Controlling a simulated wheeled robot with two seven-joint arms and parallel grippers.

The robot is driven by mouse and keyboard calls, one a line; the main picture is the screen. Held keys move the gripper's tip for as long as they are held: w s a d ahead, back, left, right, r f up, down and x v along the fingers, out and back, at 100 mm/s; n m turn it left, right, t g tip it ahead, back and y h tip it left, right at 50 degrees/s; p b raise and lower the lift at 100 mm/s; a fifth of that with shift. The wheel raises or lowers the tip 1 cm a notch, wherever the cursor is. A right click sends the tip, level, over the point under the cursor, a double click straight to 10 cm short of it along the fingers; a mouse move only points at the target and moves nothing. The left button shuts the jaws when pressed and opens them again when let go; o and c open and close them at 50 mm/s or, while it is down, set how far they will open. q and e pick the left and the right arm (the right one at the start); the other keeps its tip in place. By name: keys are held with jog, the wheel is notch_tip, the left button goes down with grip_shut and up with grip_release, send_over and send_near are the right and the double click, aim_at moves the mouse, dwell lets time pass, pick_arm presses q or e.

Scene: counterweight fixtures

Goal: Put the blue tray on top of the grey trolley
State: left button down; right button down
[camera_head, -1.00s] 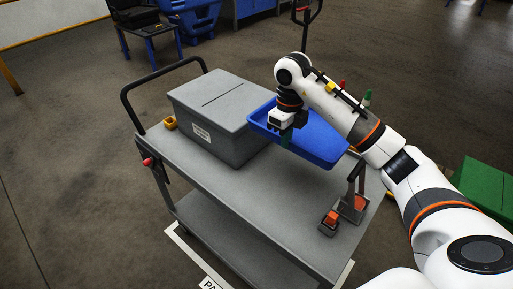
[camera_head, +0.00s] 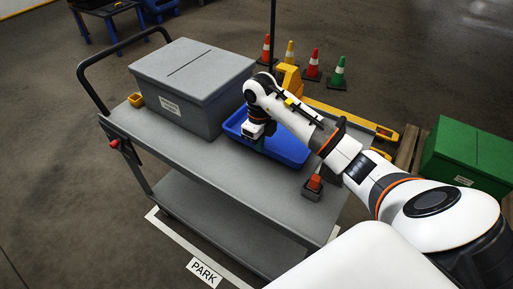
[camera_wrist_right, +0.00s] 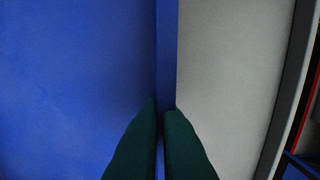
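The blue tray (camera_head: 288,152) is at the deck of the grey trolley (camera_head: 215,172), to the right of a grey box. It looks level and low against the deck; I cannot tell for sure whether it fully rests there. My right gripper (camera_head: 261,145) is at the tray's near left edge. In the right wrist view, the dark green fingers of my right gripper (camera_wrist_right: 162,106) are closed on either side of the wall of the blue tray (camera_wrist_right: 80,75), with the grey trolley deck (camera_wrist_right: 225,70) beside it. My arm hides part of the tray. My left gripper is not in view.
The grey box (camera_head: 190,85) fills the deck's back left. Behind are a yellow pallet truck (camera_head: 340,113), several cones and a green crate (camera_head: 465,150). The front deck is clear.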

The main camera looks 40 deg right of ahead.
notch_tip(320, 180, down, 4)
jog(key=shift+r, duration=0.1)
jog(key=shift+f, duration=0.25)
jog(key=c, duration=1.6)
grip_release()
jog(key=shift+c, duration=0.2)
